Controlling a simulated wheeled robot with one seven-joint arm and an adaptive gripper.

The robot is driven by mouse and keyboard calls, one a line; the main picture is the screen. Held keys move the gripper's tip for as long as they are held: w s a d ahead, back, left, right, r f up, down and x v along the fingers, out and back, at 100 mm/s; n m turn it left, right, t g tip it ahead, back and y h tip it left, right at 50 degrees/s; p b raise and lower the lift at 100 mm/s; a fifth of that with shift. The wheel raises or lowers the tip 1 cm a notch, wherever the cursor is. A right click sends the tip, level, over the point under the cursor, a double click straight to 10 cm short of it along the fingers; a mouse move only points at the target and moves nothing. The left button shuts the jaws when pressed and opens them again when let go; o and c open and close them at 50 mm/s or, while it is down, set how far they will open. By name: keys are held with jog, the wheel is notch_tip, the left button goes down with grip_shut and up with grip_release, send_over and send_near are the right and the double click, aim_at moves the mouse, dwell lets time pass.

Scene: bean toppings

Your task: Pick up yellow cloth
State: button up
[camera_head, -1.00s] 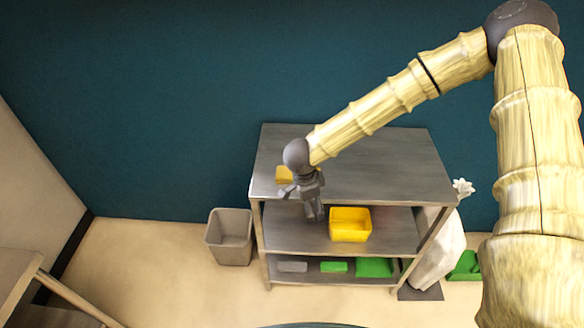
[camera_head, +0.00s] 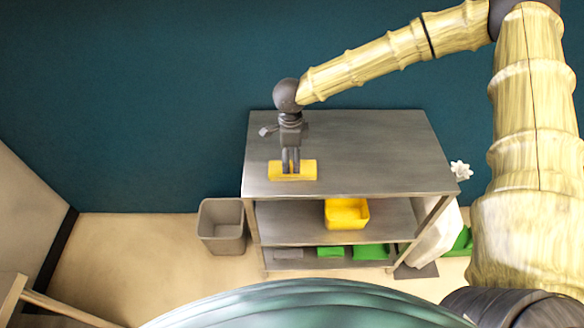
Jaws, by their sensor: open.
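The yellow cloth (camera_head: 308,171) lies flat on the grey top of the shelf unit, near its front left edge. My gripper (camera_head: 291,170) points down over the left half of the cloth. Its two fingers show side by side with a narrow gap between them, and it is open. The fingertips overlap the cloth in the view; I cannot tell whether they touch it.
The grey shelf unit (camera_head: 380,150) has a clear top apart from the cloth. A yellow bin (camera_head: 347,222) stands on its middle shelf, with green items (camera_head: 370,252) below. A grey waste bin (camera_head: 222,243) stands left, and a white bag (camera_head: 437,237) right.

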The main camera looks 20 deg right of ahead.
aim_at(308, 169)
jog(key=shift+d+f, duration=0.1)
jog(key=shift+f, duration=0.05)
jog(key=shift+s+d+f+p, duration=0.1)
jog(key=shift+s+f+p, duration=0.1)
jog(key=shift+s+p, duration=0.25)
jog(key=f, duration=0.2)
jog(key=f+p, duration=0.1)
jog(key=shift+w, duration=0.25)
jog(key=shift+s+f+p, duration=0.15)
jog(key=shift+f+p, duration=0.15)
jog(key=shift+f, duration=0.35)
jog(key=c, duration=1.1)
